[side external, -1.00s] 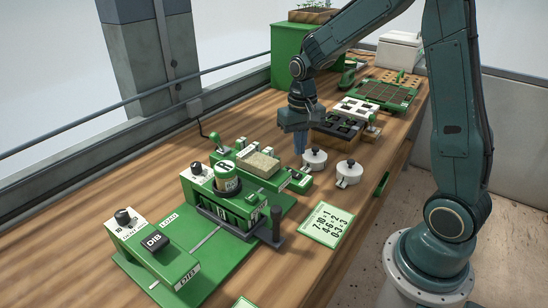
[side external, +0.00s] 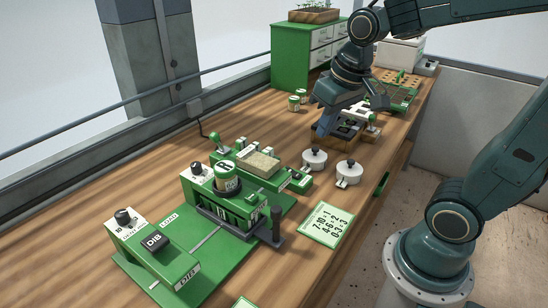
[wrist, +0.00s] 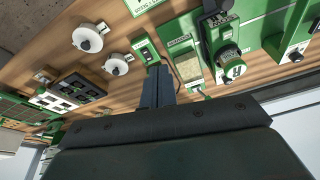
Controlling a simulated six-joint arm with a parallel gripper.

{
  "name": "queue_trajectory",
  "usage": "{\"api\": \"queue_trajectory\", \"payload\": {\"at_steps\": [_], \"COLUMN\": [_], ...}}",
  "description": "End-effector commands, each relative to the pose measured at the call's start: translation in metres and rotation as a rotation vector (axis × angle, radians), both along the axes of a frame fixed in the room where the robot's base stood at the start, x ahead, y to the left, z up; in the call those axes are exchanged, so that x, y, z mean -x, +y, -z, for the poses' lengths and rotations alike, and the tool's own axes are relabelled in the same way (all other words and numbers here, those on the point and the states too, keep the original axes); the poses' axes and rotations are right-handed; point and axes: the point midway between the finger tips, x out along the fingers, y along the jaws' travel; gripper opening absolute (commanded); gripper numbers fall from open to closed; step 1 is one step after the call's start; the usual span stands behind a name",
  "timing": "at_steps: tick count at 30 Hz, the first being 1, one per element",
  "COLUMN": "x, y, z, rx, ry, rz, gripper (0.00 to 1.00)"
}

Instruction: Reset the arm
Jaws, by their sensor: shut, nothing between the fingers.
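My gripper (side external: 323,128) hangs over the bench beside the dark cell trays in the side external view, its fingers pointing down. In the wrist view its two fingers (wrist: 158,80) are together with nothing between them. The green seeder (side external: 240,205) stands on the bench at left of centre, with a canister marked R (side external: 226,178) on it.
A green block with a DIB button (side external: 155,245) stands front left. A number card (side external: 328,224) lies near the front edge. Small cans (side external: 295,103) stand behind my gripper. A green drawer cabinet (side external: 300,58) and a white box (side external: 400,52) are at the back. The bench's left side is clear.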

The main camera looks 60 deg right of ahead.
Motion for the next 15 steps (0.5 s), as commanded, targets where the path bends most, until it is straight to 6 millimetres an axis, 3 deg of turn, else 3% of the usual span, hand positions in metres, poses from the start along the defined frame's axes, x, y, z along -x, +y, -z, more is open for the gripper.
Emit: {"api": "queue_trajectory", "payload": {"at_steps": [6, 15], "x": [0.035, 0.076], "y": [0.015, 0.028], "z": [-0.016, -0.023], "rx": [0.020, 0.043], "ry": [-0.082, -0.173], "rz": [-0.083, -0.181], "gripper": [0.00, 0.00]}}
